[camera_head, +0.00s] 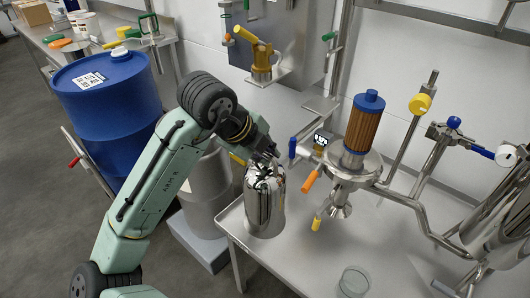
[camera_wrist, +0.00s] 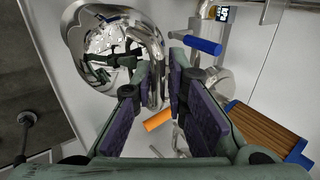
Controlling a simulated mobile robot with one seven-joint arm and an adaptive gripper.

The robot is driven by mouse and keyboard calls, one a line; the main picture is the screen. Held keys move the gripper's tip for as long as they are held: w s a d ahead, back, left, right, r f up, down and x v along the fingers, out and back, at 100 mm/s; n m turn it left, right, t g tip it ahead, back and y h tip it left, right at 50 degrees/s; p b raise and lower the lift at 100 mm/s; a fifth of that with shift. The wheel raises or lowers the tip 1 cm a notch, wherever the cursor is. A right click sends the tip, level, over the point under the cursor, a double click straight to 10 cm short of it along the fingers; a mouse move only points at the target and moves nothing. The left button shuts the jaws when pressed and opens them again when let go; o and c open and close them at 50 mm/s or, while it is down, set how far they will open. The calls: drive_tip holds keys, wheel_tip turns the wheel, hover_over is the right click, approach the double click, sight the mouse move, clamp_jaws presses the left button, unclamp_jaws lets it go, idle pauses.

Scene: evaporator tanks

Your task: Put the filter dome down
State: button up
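The filter dome (camera_head: 265,205) is a shiny steel cylinder with a rounded top, upright at the near left corner of the steel table. Its bottom appears at the tabletop; I cannot tell if it fully rests there. My gripper (camera_head: 268,160) is at its top. In the wrist view the mirror-like dome (camera_wrist: 98,45) lies left of my gripper (camera_wrist: 163,75), and its curved handle runs between the fingertips. The fingers look closed on the handle. The brown filter cartridge (camera_head: 362,130) with blue cap stands uncovered on its steel base (camera_head: 352,168), right of the dome.
The steel table (camera_head: 310,245) has bare room right of the dome; a glass dish (camera_head: 354,281) stands near its front. Pipes and valves (camera_head: 420,205) fill the right. An orange-handled valve (camera_head: 311,181) sits close to the dome. A blue drum (camera_head: 110,110) stands left.

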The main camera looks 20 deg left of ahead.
drive_tip(key=o, duration=0.3)
drive_tip(key=shift+r, duration=0.1)
drive_tip(key=v, duration=1.2)
